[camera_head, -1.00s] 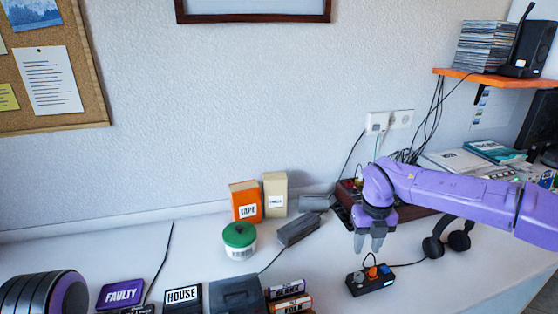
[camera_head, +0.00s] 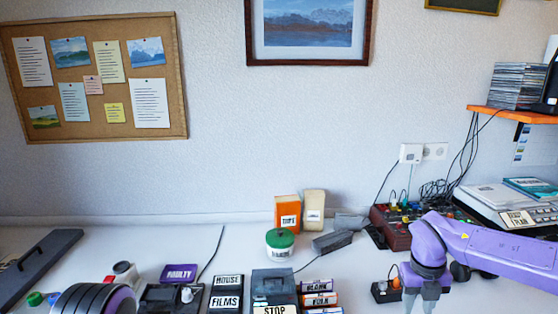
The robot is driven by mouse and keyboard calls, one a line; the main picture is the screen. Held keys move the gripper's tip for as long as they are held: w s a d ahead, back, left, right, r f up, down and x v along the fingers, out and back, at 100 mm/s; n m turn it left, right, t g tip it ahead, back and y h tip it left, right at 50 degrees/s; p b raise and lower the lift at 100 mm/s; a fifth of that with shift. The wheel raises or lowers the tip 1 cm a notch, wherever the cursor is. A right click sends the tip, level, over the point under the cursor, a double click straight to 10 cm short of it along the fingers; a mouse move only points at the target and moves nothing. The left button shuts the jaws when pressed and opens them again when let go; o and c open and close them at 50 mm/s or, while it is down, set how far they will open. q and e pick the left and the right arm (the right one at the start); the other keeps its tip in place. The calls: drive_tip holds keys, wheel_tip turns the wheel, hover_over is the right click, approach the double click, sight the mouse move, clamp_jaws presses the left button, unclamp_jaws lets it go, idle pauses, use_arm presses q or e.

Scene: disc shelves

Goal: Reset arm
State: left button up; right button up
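My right arm, purple, comes in from the right edge. Its gripper (camera_head: 421,302) points down near the bottom edge, just right of the small black power strip (camera_head: 381,292), which it partly overlaps in the picture. The two grey fingers are apart with a gap between them, and I see nothing held. The fingertips are close to or cut by the bottom edge. My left gripper is not in view.
A red control box (camera_head: 392,232) with cables stands behind my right arm. An orange tape box (camera_head: 287,213) and a green-lidded jar (camera_head: 280,244) stand mid-table. The table's back left is mostly clear.

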drive_tip(key=s+f+n+t+h, duration=0.25)
drive_tip(key=s+f+n, duration=0.25)
drive_tip(key=f+n, duration=0.45)
drive_tip(key=s+f+n+t+h, duration=0.1)
drive_tip(key=s+f+n+h, duration=0.4)
drive_tip(key=f, duration=0.7)
drive_tip(key=s+f+n+y, duration=0.2)
drive_tip(key=s+f+n, duration=0.1)
drive_tip(key=s+n, duration=0.5)
drive_tip(key=s+a+f+n+y, duration=0.1)
drive_tip(key=s+f+n+y, duration=0.2)
drive_tip(key=s+n, duration=0.5)
drive_tip(key=s+f, duration=0.1)
drive_tip(key=s, duration=0.2)
drive_tip(key=shift+s+a, duration=0.2)
drive_tip(key=shift+a, duration=0.05)
